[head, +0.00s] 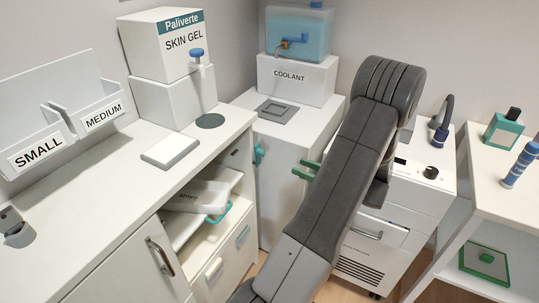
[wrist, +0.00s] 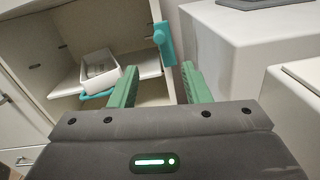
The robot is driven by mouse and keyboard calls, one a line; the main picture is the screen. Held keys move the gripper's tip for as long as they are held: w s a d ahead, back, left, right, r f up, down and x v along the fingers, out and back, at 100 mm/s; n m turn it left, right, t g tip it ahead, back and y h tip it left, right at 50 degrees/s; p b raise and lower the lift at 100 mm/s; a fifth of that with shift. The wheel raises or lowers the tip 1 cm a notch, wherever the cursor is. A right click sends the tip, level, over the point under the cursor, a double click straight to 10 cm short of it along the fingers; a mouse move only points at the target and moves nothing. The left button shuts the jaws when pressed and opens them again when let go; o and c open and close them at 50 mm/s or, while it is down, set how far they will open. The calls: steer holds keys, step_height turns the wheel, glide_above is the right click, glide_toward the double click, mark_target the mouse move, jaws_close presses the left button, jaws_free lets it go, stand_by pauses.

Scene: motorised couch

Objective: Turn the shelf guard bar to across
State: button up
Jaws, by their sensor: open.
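The shelf guard bar (head: 259,155) is a short teal bar at the right edge of the open shelf compartment. In the wrist view the bar (wrist: 164,43) stands upright, beside the opening rather than over it. My gripper (head: 303,169) has green fingers and is to the right of the bar in the head view, with a gap between them. In the wrist view my gripper (wrist: 160,68) is open and empty. The bar's lower end shows between the two fingertips, apparently beyond them. My arm hides part of the gripper in the head view.
A white bin (head: 197,196) with a teal handle sits on the shelf, and also shows in the wrist view (wrist: 100,70). The coolant cabinet (head: 283,130) stands close to the right of the shelf. A white and grey pad (head: 170,150) lies on the counter.

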mark_target(264, 153)
steer(key=x, duration=1.2)
steer(key=shift+w+a, duration=0.1)
steer(key=shift+a, duration=0.2)
jaws_close()
